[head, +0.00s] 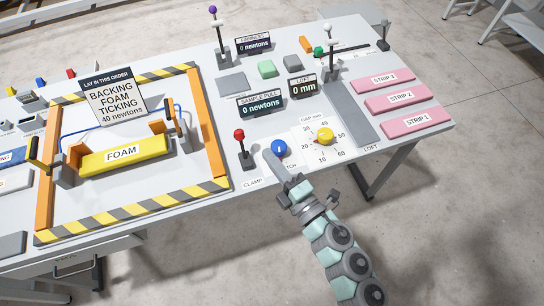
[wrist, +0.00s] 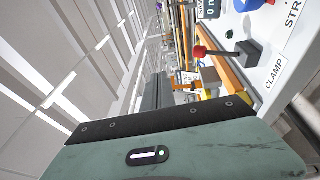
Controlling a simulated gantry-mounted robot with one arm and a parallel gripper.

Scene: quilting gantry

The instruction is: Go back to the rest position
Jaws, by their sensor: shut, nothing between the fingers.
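My gripper (head: 270,157) is at the front of the table in the head view, its tip just left of and below the blue knob (head: 279,148). Its fingers are shut with nothing between them. I cannot tell whether the tip touches the knob or hovers over the panel. The arm covers part of the label below the knob. In the wrist view the closed fingers (wrist: 157,92) point away from the camera, with the red-topped CLAMP lever (wrist: 200,51) to their right. That lever also stands left of my gripper in the head view (head: 240,136).
A yellow dial (head: 325,136) sits right of the blue knob. A yellow FOAM block (head: 125,153) lies inside the striped frame (head: 140,225). Pink strips (head: 400,98) lie at the right. Upright levers stand at the back. The floor before the table is clear.

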